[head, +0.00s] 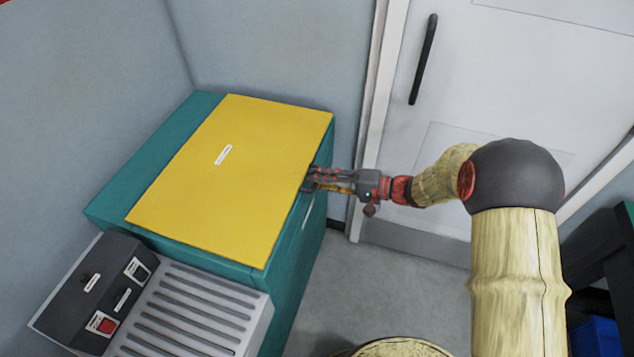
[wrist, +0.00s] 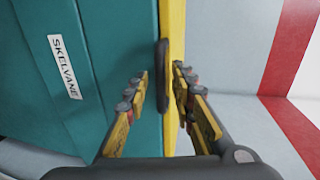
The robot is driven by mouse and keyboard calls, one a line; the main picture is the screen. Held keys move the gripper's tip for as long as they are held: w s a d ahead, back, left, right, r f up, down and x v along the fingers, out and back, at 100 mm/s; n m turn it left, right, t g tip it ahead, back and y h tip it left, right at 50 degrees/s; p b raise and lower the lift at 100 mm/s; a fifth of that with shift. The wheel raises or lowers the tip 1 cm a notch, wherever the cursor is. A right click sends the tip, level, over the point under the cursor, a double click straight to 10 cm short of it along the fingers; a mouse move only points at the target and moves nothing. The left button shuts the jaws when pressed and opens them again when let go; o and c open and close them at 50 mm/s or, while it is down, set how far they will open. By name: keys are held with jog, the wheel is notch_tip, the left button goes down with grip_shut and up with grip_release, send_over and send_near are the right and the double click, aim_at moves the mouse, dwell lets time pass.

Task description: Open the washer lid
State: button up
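The washer is a teal cabinet (head: 300,245) with a flat yellow lid (head: 235,170), which lies down on its top. In the wrist view the teal front (wrist: 110,50) and the yellow lid edge (wrist: 173,30) run side by side. A dark handle (wrist: 164,75) sits along that edge. My gripper (head: 309,179) is at the middle of the lid's right-hand edge. In the wrist view my gripper (wrist: 162,88) has its fingers apart, one on each side of the handle, with gaps visible. Whether a finger touches the lid cannot be told.
A grey slatted unit (head: 190,315) with a dark control box (head: 95,290) and red button stands against the washer's near side. Walls close off the back and left. A white door (head: 500,80) with a black handle is behind my arm. Grey floor (head: 400,290) is clear right of the washer.

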jog(key=shift+w+a, duration=0.15)
jog(key=shift+a, duration=0.25)
jog(key=shift+c, duration=0.3)
grip_shut()
jog(key=shift+f, duration=0.1)
